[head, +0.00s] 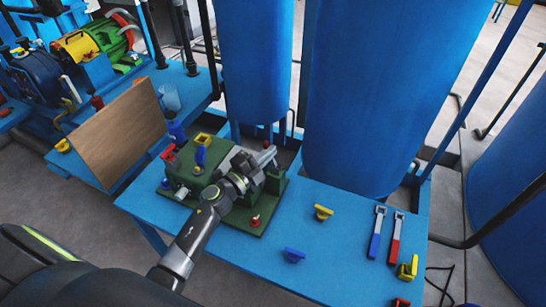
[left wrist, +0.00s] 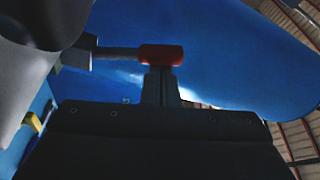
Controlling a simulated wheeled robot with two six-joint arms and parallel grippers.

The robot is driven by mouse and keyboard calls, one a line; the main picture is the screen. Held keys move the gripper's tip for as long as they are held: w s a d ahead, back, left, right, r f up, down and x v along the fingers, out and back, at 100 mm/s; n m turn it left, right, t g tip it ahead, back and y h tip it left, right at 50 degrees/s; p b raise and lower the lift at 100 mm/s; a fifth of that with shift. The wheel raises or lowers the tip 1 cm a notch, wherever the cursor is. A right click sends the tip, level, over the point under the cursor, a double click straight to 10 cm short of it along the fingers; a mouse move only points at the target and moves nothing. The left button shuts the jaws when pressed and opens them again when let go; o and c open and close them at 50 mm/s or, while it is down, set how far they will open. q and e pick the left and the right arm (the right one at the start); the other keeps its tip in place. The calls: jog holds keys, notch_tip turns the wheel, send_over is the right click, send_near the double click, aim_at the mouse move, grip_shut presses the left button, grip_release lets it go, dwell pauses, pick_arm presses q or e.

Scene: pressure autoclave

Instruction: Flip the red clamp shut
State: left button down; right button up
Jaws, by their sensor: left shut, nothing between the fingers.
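The red clamp's handle shows in the left wrist view as a red grip (left wrist: 161,54) on a grey bar, lying level across the picture. My left gripper (left wrist: 161,88) is shut and empty, its fingertips close to the underside of the red grip; I cannot tell whether they touch. In the head view my left gripper (head: 266,157) is over the right part of the green fixture (head: 268,200) on the blue table. There the gripper and wrist hide part of the fixture, and I cannot make out the red grip clearly. My right gripper is not in view.
The blue table (head: 335,258) holds a yellow piece (head: 322,212), a blue piece (head: 293,255) and blue- and red-handled tools (head: 376,232) at the right. Large blue tanks (head: 385,90) stand behind. A brown board (head: 115,135) leans at the left.

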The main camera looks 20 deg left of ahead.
pick_arm(q)
jog(key=shift+a+f, duration=0.1)
jog(key=shift+a, duration=0.6)
